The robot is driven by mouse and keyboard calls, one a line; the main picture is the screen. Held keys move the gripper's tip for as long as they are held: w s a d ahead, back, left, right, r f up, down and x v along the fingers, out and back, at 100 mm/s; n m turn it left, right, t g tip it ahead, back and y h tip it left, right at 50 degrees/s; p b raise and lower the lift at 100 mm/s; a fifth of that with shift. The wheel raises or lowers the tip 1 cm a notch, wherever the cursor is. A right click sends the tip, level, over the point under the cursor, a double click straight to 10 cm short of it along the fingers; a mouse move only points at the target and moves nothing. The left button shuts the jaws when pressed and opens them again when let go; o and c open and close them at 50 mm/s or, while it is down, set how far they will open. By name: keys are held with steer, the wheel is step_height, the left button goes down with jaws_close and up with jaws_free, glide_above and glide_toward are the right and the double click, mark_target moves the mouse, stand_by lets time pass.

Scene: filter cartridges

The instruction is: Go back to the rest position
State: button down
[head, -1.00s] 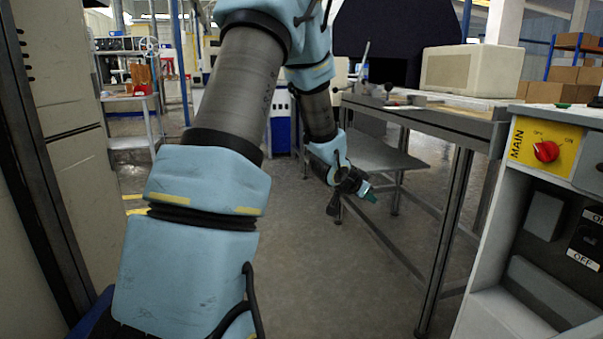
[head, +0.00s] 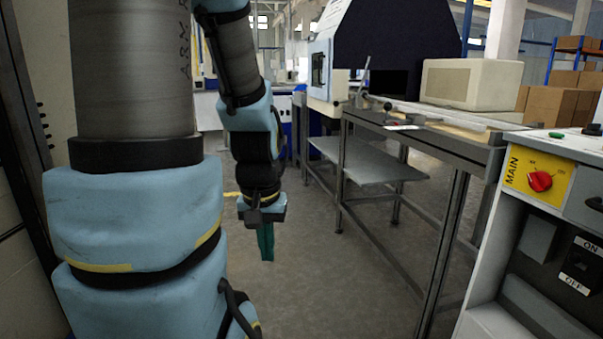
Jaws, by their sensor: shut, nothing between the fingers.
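My gripper (head: 266,243) hangs at the end of my blue-padded arm, left of the middle in the head view. Its green fingers point down and are shut, with nothing seen between them. It is in open air above the floor, to the left of the metal workbench and apart from it. No filter cartridge can be made out in this view.
The metal workbench (head: 425,134) with a lower shelf (head: 370,165) stands right of my gripper, bearing a beige box (head: 470,82). A cabinet with a red MAIN switch (head: 540,181) is at the near right. The floor (head: 330,270) between is clear.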

step_height(320, 180, up, 19)
steer(key=p, duration=1.6)
steer(key=shift+p, duration=0.4)
steer(key=shift+f, duration=0.1)
